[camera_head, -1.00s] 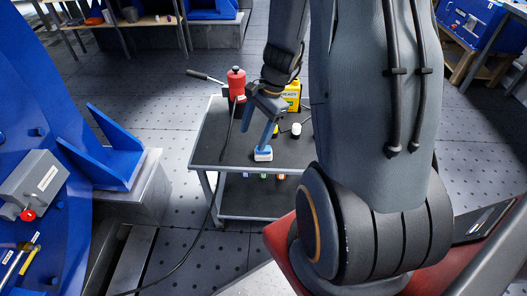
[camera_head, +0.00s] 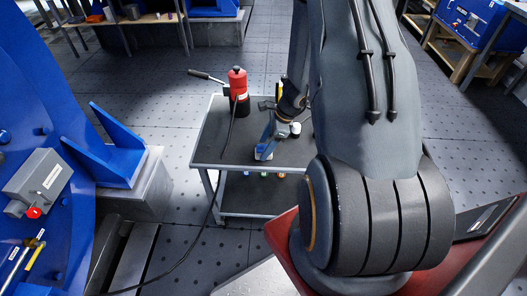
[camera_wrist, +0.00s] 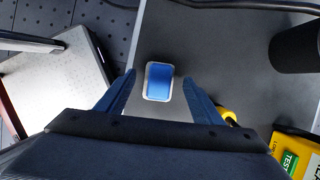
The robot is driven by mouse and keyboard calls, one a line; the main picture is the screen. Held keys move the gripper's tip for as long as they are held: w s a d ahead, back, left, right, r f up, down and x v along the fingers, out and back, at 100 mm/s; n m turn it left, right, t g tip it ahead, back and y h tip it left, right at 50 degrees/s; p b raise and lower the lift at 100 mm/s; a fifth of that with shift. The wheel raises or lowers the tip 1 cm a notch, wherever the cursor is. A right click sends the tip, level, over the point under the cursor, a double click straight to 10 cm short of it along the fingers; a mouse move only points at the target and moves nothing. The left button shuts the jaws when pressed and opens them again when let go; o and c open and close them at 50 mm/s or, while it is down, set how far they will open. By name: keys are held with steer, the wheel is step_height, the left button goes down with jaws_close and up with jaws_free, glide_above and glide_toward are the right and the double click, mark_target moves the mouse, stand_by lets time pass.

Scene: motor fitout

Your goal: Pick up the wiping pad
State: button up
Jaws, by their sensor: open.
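The wiping pad (camera_wrist: 158,82) is a small block with a blue top and a white edge. It lies on the dark top of a cart (camera_head: 215,145), and it also shows near the cart's front edge in the head view (camera_head: 262,154). My gripper (camera_wrist: 159,80) is open, its two blue fingers on either side of the pad in the wrist view. In the head view my gripper (camera_head: 265,148) is low over the pad and partly covers it. I cannot tell whether the fingers touch the pad.
A red and black bottle-like tool (camera_head: 238,90) with a hose stands at the cart's back left. A yellow-green box (camera_wrist: 295,153) and a dark cylinder (camera_wrist: 296,48) stand near my gripper. A white-topped container (camera_head: 295,129) is right of it.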

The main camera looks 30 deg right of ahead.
mark_target(264, 147)
steer(key=shift+x, duration=0.85)
steer(key=c, duration=1.2)
steer(key=shift+o, duration=0.2)
steer(key=shift+r, duration=0.15)
step_height(264, 147, up, 10)
steer(key=shift+f, duration=0.1)
